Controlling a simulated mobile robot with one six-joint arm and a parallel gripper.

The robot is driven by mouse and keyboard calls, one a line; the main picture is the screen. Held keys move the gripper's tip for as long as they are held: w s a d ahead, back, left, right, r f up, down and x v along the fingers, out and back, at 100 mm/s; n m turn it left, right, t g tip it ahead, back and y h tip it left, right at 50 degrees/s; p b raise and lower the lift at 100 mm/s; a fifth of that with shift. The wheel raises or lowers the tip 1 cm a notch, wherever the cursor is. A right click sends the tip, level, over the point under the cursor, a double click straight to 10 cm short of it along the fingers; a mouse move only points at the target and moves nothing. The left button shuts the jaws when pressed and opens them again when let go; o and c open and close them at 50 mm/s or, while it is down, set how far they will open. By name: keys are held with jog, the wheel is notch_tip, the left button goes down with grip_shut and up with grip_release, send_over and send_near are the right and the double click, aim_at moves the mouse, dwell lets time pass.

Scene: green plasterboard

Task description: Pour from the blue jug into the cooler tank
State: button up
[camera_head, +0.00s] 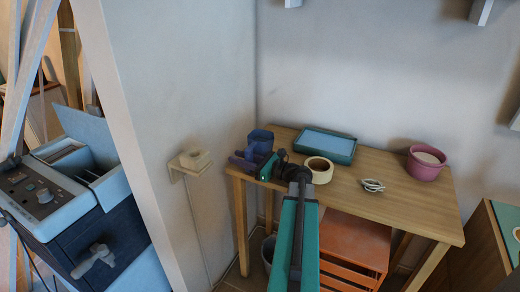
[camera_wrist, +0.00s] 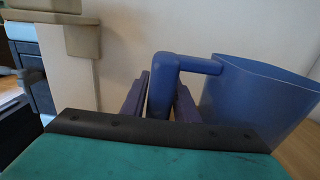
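The blue jug (camera_head: 261,139) is at the back left corner of the wooden table in the head view. In the wrist view the jug (camera_wrist: 255,100) fills the right side, upright, its handle (camera_wrist: 163,85) towards me. My gripper (camera_wrist: 164,88) has one purple finger on each side of the handle, with no clear gap. In the head view my gripper (camera_head: 247,160) is beside the jug and partly covers its lower part. I cannot tell whether the jug touches the table. A teal tank (camera_head: 353,154) with a pale blue inside, likely the cooler tank, stands right of the jug.
The wooden table (camera_head: 400,205) also holds a cream tape roll (camera_head: 319,170), a white cable coil (camera_head: 373,185) and a pink pot (camera_head: 426,163). A wall corner stands close left, with a small shelf (camera_head: 190,163). An orange drawer unit (camera_head: 354,245) is under the table.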

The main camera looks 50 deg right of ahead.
grip_shut()
jog(key=shift+r, duration=0.1)
